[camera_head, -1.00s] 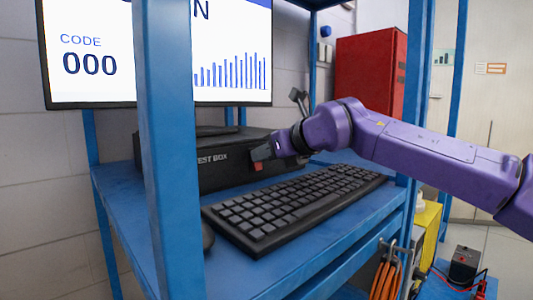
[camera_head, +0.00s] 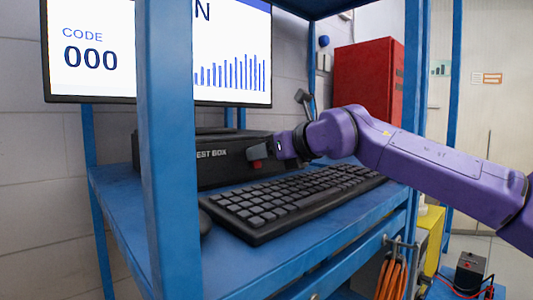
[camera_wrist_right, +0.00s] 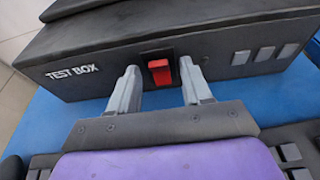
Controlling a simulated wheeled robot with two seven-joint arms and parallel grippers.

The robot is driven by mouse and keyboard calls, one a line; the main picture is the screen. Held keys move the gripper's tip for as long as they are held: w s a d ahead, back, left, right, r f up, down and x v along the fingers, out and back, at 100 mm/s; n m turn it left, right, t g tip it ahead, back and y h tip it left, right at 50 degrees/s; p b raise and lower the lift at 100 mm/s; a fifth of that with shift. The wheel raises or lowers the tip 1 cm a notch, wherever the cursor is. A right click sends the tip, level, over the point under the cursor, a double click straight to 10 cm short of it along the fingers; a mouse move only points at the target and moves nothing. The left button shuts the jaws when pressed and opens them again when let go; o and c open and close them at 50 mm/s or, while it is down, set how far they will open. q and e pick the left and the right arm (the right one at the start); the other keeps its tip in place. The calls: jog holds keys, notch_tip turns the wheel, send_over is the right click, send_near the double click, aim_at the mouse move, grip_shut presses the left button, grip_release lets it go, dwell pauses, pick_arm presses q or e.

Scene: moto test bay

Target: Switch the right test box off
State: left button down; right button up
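The black test box (camera_head: 220,172) stands on the blue shelf behind the keyboard, its label partly hidden by a blue post. In the right wrist view, the test box (camera_wrist_right: 110,52) shows its label, a red switch (camera_wrist_right: 160,72) in a dark frame, and several grey buttons to the right. My right gripper (camera_wrist_right: 159,72) is open, with one grey finger on each side of the switch, apart from it. Whether the fingertips touch the box face is unclear. In the head view, my right gripper (camera_head: 259,153) is at the box front, close to the switch (camera_head: 257,164). My left gripper is not in view.
A black keyboard (camera_head: 290,200) lies on the shelf under my right forearm. A blue post (camera_head: 168,150) stands in front at the left, with a dark mouse (camera_head: 206,222) beside it. A monitor (camera_head: 90,55) reads CODE 000. A red cabinet (camera_head: 368,85) is behind.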

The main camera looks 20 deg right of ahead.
jog(key=b+v, duration=0.3)
jog(key=v, duration=0.6)
jog(key=shift+s+d, duration=0.1)
jog(key=shift+s, duration=0.2)
jog(key=shift+s+d+r, duration=0.1)
jog(key=shift+s+r, duration=0.1)
jog(key=shift+s, duration=0.2)
jog(key=shift+w+d+r+g+p, duration=0.1)
jog(key=shift+w+r+g+p, duration=0.15)
jog(key=shift+r, duration=0.4)
jog(key=shift+r+g+h, duration=0.2)
jog(key=shift+g+h, duration=0.1)
jog(key=shift+g, duration=0.05)
jog(key=shift+w+a+f, duration=0.1)
jog(key=shift+w+a, duration=0.15)
jog(key=shift+a, duration=0.05)
jog(key=p+x, duration=0.2)
jog(key=x, duration=0.8)
